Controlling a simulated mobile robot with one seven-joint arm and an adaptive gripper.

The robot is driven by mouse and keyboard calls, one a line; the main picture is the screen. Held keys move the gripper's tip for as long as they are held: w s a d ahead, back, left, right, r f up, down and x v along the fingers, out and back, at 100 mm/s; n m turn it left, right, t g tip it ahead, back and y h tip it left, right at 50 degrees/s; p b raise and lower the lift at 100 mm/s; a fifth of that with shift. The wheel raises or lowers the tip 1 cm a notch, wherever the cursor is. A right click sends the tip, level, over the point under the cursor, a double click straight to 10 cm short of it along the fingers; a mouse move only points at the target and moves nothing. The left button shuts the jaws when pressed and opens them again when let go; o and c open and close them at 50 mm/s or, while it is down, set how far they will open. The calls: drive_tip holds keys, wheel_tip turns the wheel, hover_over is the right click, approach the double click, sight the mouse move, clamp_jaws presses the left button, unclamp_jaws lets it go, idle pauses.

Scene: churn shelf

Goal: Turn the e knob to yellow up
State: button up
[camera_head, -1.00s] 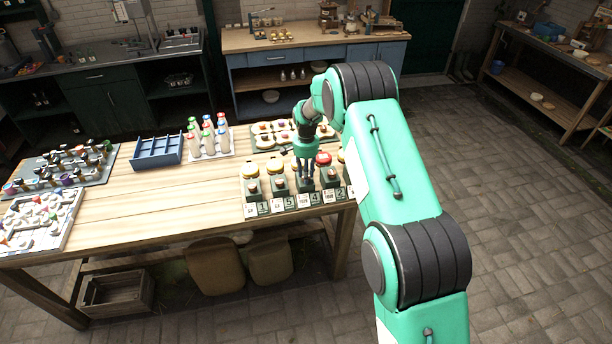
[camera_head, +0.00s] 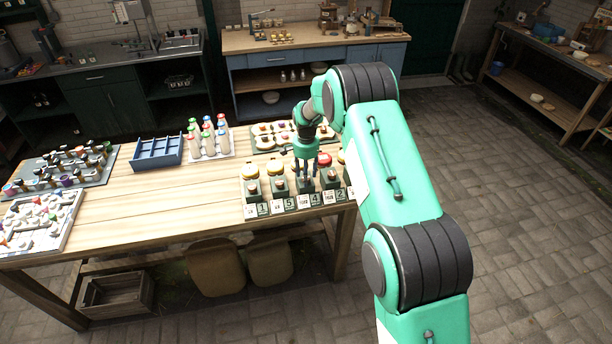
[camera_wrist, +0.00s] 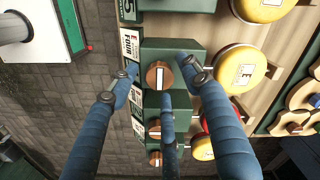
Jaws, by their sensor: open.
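In the wrist view, a round copper-coloured knob (camera_wrist: 159,75) with a pale upright mark sits on a dark green block (camera_wrist: 176,52). A yellow round lid with an E label (camera_wrist: 245,76) is just right of that block. The fingers of my gripper (camera_wrist: 160,83) are spread around this knob, apart from one another. I cannot tell whether any touches it. No yellow mark on the knob is clear. In the head view, my gripper (camera_head: 308,178) points down over the row of blocks at the table's front right edge and hides part of it.
Other knobs (camera_wrist: 155,130) lie close below in the wrist view, beside a partly hidden red lid and a yellow lid (camera_wrist: 203,149). Number cards (camera_head: 289,203) line the table edge. A blue tray (camera_head: 157,152) and bottles (camera_head: 208,139) stand behind. The table's middle (camera_head: 170,195) is clear.

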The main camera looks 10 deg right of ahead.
wheel_tip(320, 180, up, 12)
idle(0.8)
drive_tip(key=shift+r, duration=0.1)
idle(0.3)
drive_tip(key=s+r+n+t+b, duration=0.3)
drive_tip(key=s+r+n+b, duration=0.1)
drive_tip(key=s+r, duration=1.95)
drive_tip(key=s+f+n+t+b, duration=0.2)
drive_tip(key=s+f+n+b, duration=0.1)
drive_tip(key=s, duration=2.9)
drive_tip(key=shift+a+f+n+t+b, duration=0.2)
drive_tip(key=shift+a+n+t+b, duration=0.1)
drive_tip(key=shift+n+b, duration=0.65)
